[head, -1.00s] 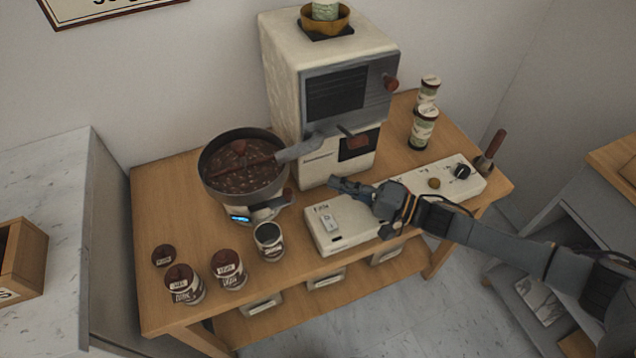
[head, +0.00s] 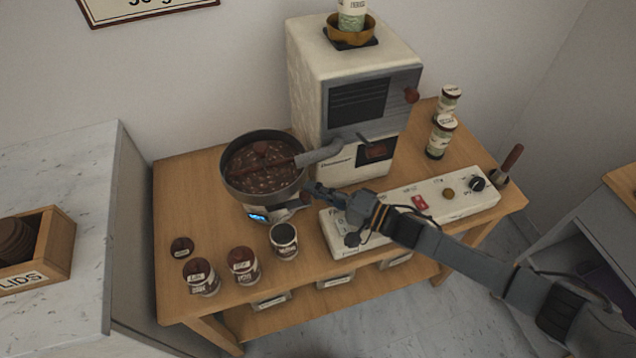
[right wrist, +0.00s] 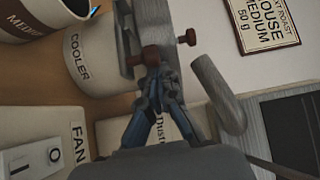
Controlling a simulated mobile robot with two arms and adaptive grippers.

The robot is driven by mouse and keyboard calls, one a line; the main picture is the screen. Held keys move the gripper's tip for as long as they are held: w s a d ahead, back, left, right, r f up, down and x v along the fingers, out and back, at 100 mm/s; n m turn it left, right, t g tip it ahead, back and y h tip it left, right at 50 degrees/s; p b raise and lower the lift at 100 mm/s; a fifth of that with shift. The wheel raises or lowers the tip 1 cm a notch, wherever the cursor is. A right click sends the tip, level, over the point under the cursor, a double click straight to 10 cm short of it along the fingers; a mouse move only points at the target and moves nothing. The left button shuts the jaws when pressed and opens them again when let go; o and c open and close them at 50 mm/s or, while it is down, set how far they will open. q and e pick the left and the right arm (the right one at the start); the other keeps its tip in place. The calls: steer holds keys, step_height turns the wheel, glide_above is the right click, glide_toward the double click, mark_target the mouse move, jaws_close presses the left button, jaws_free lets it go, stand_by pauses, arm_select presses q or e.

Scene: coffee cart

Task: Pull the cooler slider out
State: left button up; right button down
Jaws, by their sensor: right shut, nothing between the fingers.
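The cooler is the round dark pan of beans (head: 246,178) on a pale base in the head view. Its pale wall marked COOLER (right wrist: 88,62) shows in the right wrist view. Beside that wall is a grey metal part (right wrist: 127,40) with a dark red knob (right wrist: 146,57), which looks like the slider. My right gripper (head: 308,187) is at the pan's right side in the head view. In the wrist view its shut fingers (right wrist: 152,78) are empty, right by the red knob; I cannot tell if they touch it. My left gripper is not in view.
The roaster (head: 350,110) stands behind, its grey spout (right wrist: 218,95) close to my fingers. A white control panel (head: 450,192) lies below my right arm. An open can (head: 284,240) and two lidded cans (head: 243,264) stand at the front left.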

steer(key=shift+s+d+r+p, duration=0.1)
steer(key=shift+s+d+p, duration=0.05)
steer(key=shift+s+p, duration=0.2)
steer(key=s+p, duration=0.1)
steer(key=s, duration=0.1)
steer(key=s+d+p, duration=0.1)
steer(key=shift+s+d, duration=0.1)
steer(key=shift+s, duration=0.25)
steer(key=shift+s+d, duration=0.1)
steer(key=shift+s, duration=0.2)
